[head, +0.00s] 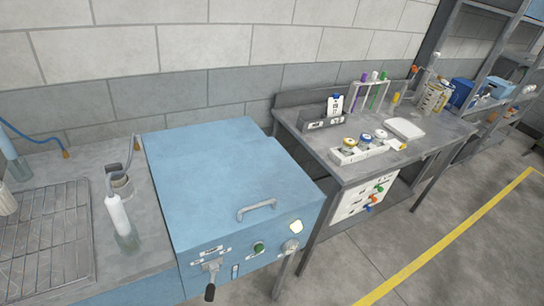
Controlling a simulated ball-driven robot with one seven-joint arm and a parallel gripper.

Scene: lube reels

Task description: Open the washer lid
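The washer is a blue box in the middle of the head view, with its front panel (250,262) facing me. Its flat blue lid (215,165) lies shut on top. A grey bar handle (257,209) is fixed near the lid's front edge. The front panel carries a lever with a black grip (210,282), a green button (259,248), a round knob (291,246) and a pale lit lamp (296,227). My gripper is not in view.
A grey counter (60,165) with a wire rack (48,235) and bottle (119,218) adjoins the washer's left side. A workbench (345,178) with labelled jars stands right. Shelves (480,75) stand farther right. Open floor (440,250) with a yellow line lies front right.

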